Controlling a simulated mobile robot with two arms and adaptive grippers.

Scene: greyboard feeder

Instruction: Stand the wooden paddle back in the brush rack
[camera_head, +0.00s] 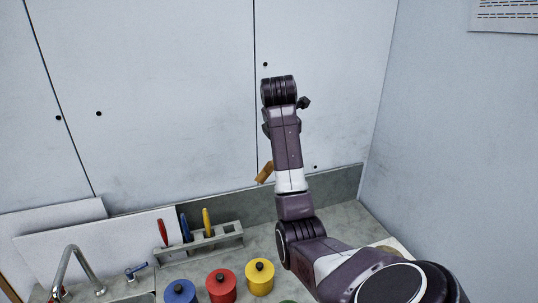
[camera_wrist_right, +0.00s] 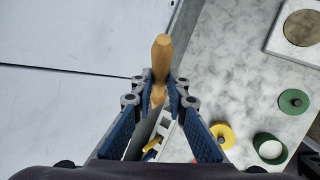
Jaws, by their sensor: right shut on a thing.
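The wooden paddle (camera_wrist_right: 161,58) is in the jaws of my right gripper (camera_wrist_right: 160,92), its rounded end pointing away from the wrist. Part of it also shows in the head view (camera_head: 265,173), tilted, above the counter and beside my right arm. The arm hides the right gripper in the head view. The grey brush rack (camera_head: 229,230) stands on the counter at the back wall, below and left of the paddle. It holds a red, a blue and a yellow handle; its right end looks empty. My left gripper is out of view.
Blue (camera_head: 180,292), red (camera_head: 221,286) and yellow (camera_head: 260,279) lidded jars stand in front of the rack. A tap (camera_head: 72,262) and sink are at the left. White boards (camera_head: 95,245) lean on the wall. In the wrist view, a green lid (camera_wrist_right: 293,102) lies on the counter.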

